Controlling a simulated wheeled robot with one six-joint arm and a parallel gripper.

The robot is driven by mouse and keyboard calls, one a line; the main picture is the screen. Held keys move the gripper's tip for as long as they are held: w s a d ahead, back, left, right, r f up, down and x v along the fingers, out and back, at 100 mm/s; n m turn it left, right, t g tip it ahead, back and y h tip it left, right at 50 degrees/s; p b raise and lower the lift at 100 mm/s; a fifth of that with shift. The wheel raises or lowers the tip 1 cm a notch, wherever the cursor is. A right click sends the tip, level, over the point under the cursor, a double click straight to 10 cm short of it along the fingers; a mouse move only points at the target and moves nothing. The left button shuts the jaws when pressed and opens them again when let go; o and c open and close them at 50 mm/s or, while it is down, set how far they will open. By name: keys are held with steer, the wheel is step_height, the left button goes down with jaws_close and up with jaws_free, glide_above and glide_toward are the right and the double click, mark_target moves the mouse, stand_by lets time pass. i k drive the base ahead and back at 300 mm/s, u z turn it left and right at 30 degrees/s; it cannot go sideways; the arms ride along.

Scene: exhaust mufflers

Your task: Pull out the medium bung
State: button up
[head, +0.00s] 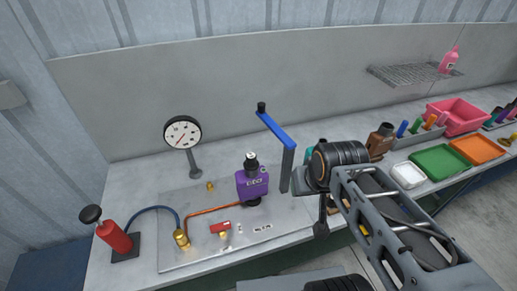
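I cannot pick out for certain which thing is the medium bung. A purple block (252,186) with a small label stands upright on the bench plate, with a dark stopper-like piece (251,163) on its top. A brown block (379,143) with a dark top stands farther right, partly behind my arm. My arm comes in from the lower right and bends down at a dark joint. Its dark lower end (321,229) hangs near the bench's front edge, right of the purple block and apart from it. The gripper's fingers cannot be made out.
A blue-armed lever post (287,168) stands between the purple block and my arm. A dial gauge (182,133), a red hand pump (114,236) and a copper pipe (212,208) are to the left. Green (439,162) and orange (478,149) trays and a pink bin (459,116) are at right.

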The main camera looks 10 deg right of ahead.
mark_target(251, 163)
steer(key=z, duration=1.4)
steer(key=k, duration=0.9)
steer(key=u, duration=1.5)
steer(key=i, duration=0.5)
